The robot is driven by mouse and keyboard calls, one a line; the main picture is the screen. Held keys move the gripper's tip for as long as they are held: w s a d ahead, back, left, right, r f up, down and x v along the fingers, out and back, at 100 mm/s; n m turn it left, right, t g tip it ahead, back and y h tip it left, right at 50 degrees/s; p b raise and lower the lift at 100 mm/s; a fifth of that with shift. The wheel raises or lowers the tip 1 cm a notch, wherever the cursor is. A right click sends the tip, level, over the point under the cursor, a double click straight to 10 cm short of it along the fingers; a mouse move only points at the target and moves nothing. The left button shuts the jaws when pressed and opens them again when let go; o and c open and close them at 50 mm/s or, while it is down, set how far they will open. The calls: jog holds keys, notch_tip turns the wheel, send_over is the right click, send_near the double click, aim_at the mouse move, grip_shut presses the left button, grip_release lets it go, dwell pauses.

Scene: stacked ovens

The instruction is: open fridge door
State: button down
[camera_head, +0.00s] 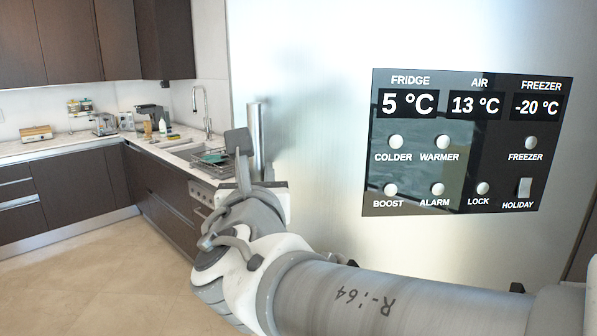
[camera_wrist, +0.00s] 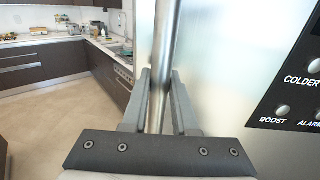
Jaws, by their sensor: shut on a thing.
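The fridge door (camera_head: 310,130) is a large brushed-steel panel that fills the right of the head view; it also shows in the wrist view (camera_wrist: 215,80). Its handle (camera_head: 255,128) is a vertical steel bar near the door's left edge. In the wrist view the handle (camera_wrist: 166,50) runs down between my two fingers. My gripper (camera_wrist: 161,88) is shut on the handle, one finger on each side. In the head view my gripper (camera_head: 248,160) is at the handle, and the arm hides the handle's lower part. I see no gap that shows the door open.
A black control panel (camera_head: 468,140) with displays and buttons is on the door's right. A counter (camera_head: 165,145) with a sink, faucet and dish rack (camera_head: 208,163) stands to the left, with dark cabinets (camera_head: 75,180) below. The tiled floor (camera_head: 100,270) at lower left is clear.

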jog(key=c, duration=0.7)
grip_release()
jog(key=shift+s+d+p, duration=0.3)
jog(key=shift+s+p, duration=0.05)
jog(key=shift+s, duration=2.55)
jog(key=shift+s+d+p, duration=0.35)
jog(key=shift+s, duration=2.55)
jog(key=shift+s+d+p, duration=0.3)
jog(key=shift+s+p, duration=0.05)
jog(key=shift+s, duration=2.55)
